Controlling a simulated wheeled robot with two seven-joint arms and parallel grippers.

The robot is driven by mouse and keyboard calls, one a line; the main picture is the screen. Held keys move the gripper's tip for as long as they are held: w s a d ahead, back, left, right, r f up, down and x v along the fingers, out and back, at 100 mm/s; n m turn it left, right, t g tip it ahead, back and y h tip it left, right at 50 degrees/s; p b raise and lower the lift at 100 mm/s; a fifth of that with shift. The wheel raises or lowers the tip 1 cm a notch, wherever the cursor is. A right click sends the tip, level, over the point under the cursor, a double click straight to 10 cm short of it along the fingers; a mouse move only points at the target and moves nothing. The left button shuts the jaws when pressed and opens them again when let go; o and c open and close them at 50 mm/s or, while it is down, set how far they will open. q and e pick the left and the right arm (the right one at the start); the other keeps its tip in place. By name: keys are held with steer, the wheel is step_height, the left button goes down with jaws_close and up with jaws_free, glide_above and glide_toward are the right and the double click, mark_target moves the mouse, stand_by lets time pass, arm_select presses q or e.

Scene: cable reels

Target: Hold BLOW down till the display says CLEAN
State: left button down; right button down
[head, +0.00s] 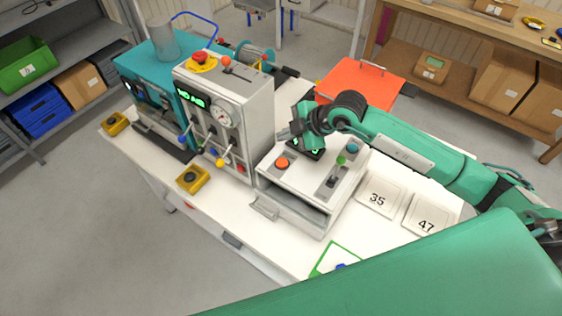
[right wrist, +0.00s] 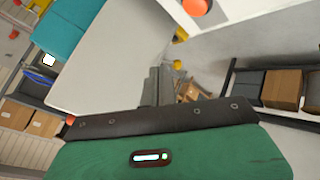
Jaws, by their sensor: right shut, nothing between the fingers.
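A low white box (head: 310,185) stands on the white table, with an orange button (head: 282,162), a teal button (head: 352,147) and a green-knobbed lever (head: 340,161) on top. A dark panel with green marks (head: 306,152) is partly hidden by my right gripper (head: 292,133). This gripper is shut and empty over the box's back edge; contact with it cannot be told. Its dark fingers also show in the right wrist view (right wrist: 155,85). The tall white cabinet has a lit green display (head: 190,100), too small to read. No BLOW label is legible. My left gripper is out of view.
The tall cabinet (head: 250,110) with a gauge and coloured knobs stands left of the box, beside a teal machine (head: 150,75). An orange-red panel (head: 360,88) lies behind. White cards 35 (head: 378,199) and 47 (head: 426,225) lie right of the box.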

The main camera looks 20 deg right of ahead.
steer(key=b, duration=0.5)
glide_above(280, 161)
steer(key=s+d, duration=0.1)
steer(key=d, duration=0.1)
steer(key=f, duration=0.7)
steer(key=shift+a, duration=0.25)
steer(key=shift+f, duration=0.4)
stand_by(0.5)
steer(key=shift+f, duration=0.4)
steer(key=shift+s+f+b, duration=0.1)
steer(key=shift+f+b, duration=0.2)
steer(key=shift+b, duration=0.05)
stand_by(0.3)
steer(key=shift+s+f, duration=0.1)
steer(key=shift+f, duration=0.35)
stand_by(1.3)
steer(key=shift+r, duration=0.15)
stand_by(2.4)
